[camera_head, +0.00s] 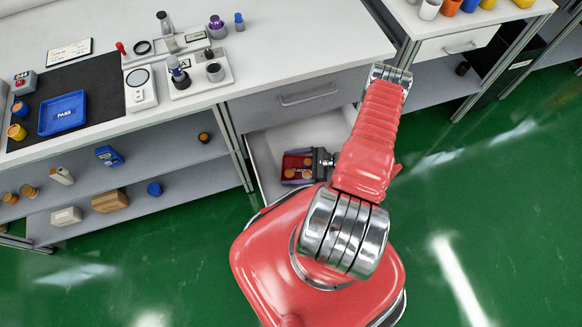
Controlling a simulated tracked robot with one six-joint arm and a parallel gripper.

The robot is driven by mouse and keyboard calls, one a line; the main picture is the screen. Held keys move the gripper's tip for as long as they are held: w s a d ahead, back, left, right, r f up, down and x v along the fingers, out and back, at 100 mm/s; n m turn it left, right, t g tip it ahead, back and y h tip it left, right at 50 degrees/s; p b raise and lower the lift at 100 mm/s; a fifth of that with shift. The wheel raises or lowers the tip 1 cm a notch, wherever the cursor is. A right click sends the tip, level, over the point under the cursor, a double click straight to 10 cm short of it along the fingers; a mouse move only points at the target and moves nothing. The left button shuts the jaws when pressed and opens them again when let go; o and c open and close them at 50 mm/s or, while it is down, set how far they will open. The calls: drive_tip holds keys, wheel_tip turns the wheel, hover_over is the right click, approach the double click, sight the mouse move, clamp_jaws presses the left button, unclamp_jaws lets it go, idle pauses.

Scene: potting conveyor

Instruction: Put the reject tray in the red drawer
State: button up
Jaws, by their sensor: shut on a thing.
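A small red tray (288,168), which looks like the reject tray, shows at or just above an open pale drawer (263,158). It holds a few orange pieces. My gripper (314,164) is shut on the tray's right side; the fingertips are hard to make out. I cannot tell whether the tray touches the drawer floor. The drawer's inside is pale grey. Its front and right part are hidden by my red body and arm, so I cannot see a red front.
A closed grey drawer (292,101) sits above the open one. A blue PASS tray (63,101) lies on a black mat (102,80) on the white bench. Shelves (130,181) with small items are at left. The green floor (480,215) at right is clear.

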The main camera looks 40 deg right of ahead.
sight(309, 166)
drive_tip(key=o, duration=0.9)
drive_tip(key=v, duration=0.7)
drive_tip(key=shift+s+d+r, duration=0.1)
drive_tip(key=shift+d+r, duration=0.05)
drive_tip(key=shift+d, duration=0.05)
